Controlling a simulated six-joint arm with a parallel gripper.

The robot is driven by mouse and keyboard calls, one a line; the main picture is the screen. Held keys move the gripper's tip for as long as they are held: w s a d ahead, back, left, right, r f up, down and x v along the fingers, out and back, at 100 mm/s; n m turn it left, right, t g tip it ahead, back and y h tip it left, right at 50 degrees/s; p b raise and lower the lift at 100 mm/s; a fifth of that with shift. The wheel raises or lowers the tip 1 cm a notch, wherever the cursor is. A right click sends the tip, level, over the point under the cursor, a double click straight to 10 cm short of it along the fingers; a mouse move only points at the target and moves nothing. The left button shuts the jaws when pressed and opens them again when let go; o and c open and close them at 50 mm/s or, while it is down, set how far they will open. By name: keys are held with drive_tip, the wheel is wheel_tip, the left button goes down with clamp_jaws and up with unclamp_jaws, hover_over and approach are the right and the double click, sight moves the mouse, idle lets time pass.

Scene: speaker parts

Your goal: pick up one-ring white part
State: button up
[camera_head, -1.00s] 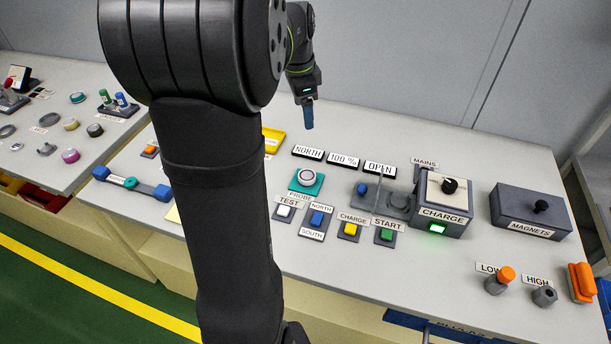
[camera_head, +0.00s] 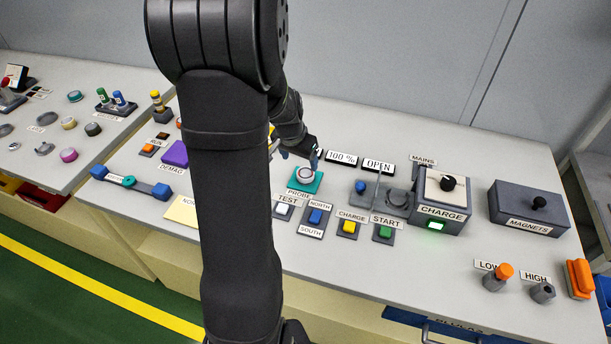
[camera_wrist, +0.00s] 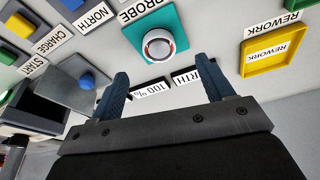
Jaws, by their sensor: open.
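A round white part with a ring (camera_head: 306,174) sits on the teal PROBE pad (camera_head: 293,187) on the bench. The same white part shows in the wrist view (camera_wrist: 157,44), on the teal pad (camera_wrist: 184,41); its centre looks grey with a reddish edge. My gripper (camera_head: 314,160) is just behind and above the part in the head view, partly hidden by my arm. In the wrist view my gripper (camera_wrist: 165,87) is open, with two blue fingers spread apart and nothing between them. The part lies beyond the fingertips, apart from them.
A yellow REWORK tray (camera_wrist: 272,52) lies to the right in the wrist view. Labelled buttons such as the white TEST button (camera_head: 283,209) stand in front of the pad. The CHARGE box (camera_head: 443,195) and MAGNETS box (camera_head: 531,208) stand to the right.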

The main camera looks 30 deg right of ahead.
sight(305, 173)
drive_tip(key=shift+d+x, duration=0.15)
drive_tip(key=shift+x, duration=1.95)
drive_tip(key=shift+d+x, duration=0.2)
drive_tip(key=shift+x, duration=1.9)
drive_tip(key=shift+c, duration=0.2)
drive_tip(key=shift+r, duration=0.1)
drive_tip(key=c, duration=1.4)
drive_tip(key=shift+w, duration=0.1)
